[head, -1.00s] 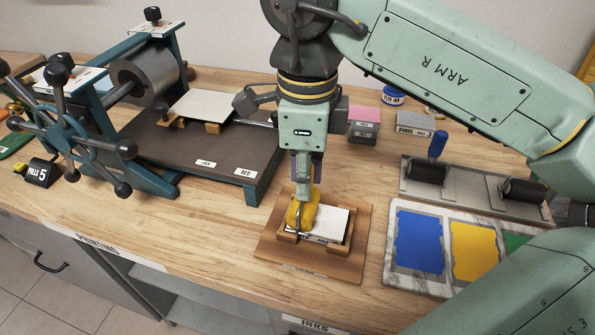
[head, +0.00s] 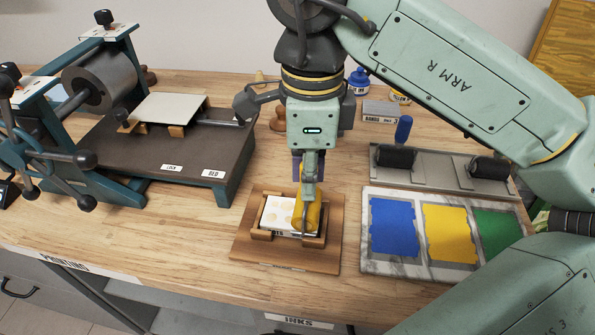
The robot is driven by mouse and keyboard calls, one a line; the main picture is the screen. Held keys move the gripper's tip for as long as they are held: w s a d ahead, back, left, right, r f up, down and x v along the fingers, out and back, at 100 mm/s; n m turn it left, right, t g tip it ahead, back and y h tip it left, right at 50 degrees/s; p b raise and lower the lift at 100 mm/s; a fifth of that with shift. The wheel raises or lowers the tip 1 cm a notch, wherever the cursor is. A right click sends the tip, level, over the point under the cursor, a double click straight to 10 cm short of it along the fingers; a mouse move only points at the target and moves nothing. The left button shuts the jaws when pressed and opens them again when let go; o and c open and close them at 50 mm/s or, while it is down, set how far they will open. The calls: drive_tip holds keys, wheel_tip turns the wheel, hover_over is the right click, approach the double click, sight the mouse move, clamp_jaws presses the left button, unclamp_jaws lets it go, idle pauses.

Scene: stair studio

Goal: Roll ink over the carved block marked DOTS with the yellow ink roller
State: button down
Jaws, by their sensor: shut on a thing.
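My gripper (head: 309,178) points down over the wooden holder (head: 328,253) and is shut on the yellow ink roller (head: 307,212). The roller lies over the right part of a pale carved block (head: 276,212) that sits in the holder. Faint yellowish dots show on the uncovered left part of the block's top.
A marble slab (head: 366,262) with blue, yellow and green ink patches lies to the right. Behind it is a grey rack (head: 430,173) with black rollers. The press bed (head: 153,156) stands to the left. A BANDS block (head: 381,112) stands at the back.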

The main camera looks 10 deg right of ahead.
drive_tip(key=shift+w+a+b, duration=0.6)
drive_tip(key=shift+w+a, duration=0.5)
drive_tip(key=shift+a, duration=2.25)
drive_tip(key=shift+s+d+r, duration=0.1)
drive_tip(key=shift+s+d, duration=0.2)
drive_tip(key=shift+d, duration=0.55)
drive_tip(key=shift+s+d+f, duration=0.1)
drive_tip(key=shift+s+d, duration=0.15)
drive_tip(key=shift+d, duration=0.65)
drive_tip(key=shift+s+d+r, duration=0.1)
drive_tip(key=shift+s+d, duration=0.2)
drive_tip(key=shift+d, duration=0.55)
drive_tip(key=a, duration=0.1)
drive_tip(key=w+a, duration=0.1)
drive_tip(key=a, duration=0.3)
drive_tip(key=shift+w+a, duration=0.1)
drive_tip(key=shift+w, duration=0.25)
wheel_tip(320, 180, up, 7)
drive_tip(key=p, duration=0.4)
drive_tip(key=shift+p, duration=0.35)
